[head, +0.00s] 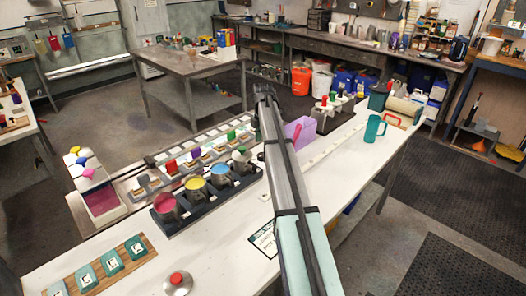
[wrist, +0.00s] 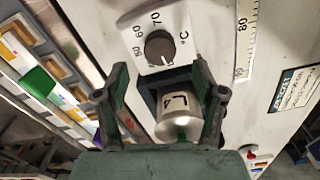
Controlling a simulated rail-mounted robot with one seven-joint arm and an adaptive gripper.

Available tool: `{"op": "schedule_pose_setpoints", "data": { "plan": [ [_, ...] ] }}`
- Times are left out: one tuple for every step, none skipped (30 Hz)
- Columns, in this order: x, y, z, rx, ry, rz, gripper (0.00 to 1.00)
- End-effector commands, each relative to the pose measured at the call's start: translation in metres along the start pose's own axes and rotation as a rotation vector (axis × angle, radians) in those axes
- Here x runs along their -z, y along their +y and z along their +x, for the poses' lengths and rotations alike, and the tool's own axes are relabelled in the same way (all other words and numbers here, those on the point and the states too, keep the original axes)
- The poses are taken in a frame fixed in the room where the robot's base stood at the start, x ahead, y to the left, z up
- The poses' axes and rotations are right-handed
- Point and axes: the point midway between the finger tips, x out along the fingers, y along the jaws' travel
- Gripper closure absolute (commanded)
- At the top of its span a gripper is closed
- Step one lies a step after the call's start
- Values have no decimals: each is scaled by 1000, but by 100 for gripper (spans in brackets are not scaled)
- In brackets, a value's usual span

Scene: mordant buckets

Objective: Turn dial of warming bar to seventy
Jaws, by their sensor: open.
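The dial (wrist: 159,48) is a round dark knob on a white plate in the wrist view. Marks 50, 60 and 70 run around its left and top, with °C at its right. A pale line on the knob seems to point down, away from the 70. My gripper (wrist: 159,68) is open, its two dark fingers apart, just below the dial in the picture and not visibly touching it. The warming bar (head: 203,203) is a dark block holding several pots in the head view. There my arm crosses in front, and I cannot make out the gripper or dial.
A metal pot (wrist: 180,118) with a marked label shows between my fingers; contact is unclear. A ruler strip (wrist: 246,38) lies to the right. Coloured blocks stand left of the bar. A purple container (head: 300,130) is right of my arm. The bench's near middle is mostly clear.

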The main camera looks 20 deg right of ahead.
Motion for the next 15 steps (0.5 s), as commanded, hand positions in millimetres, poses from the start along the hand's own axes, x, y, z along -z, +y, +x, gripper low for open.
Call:
{"op": "schedule_pose_setpoints", "data": {
  "plan": [
    [0,-1,8,2,1,0,31],
    [0,-1,14,2,1,0,31],
    [0,-1,21,2,1,0,31],
    [0,-1,25,2,1,0,31],
    [0,-1,30,1,0,0,31],
    [0,-1,36,1,0,0,31],
    [0,-1,40,1,0,1,31],
    [0,0,43,1,0,1,31],
    [0,0,47,0,0,1,31],
    [0,0,50,0,0,1,31],
    [0,0,52,0,0,1,31],
    [0,0,55,0,0,1,31],
    [0,0,57,0,0,1,31],
    [0,0,58,0,0,1,31],
    [0,0,59,0,0,1,31]
  ]
}}
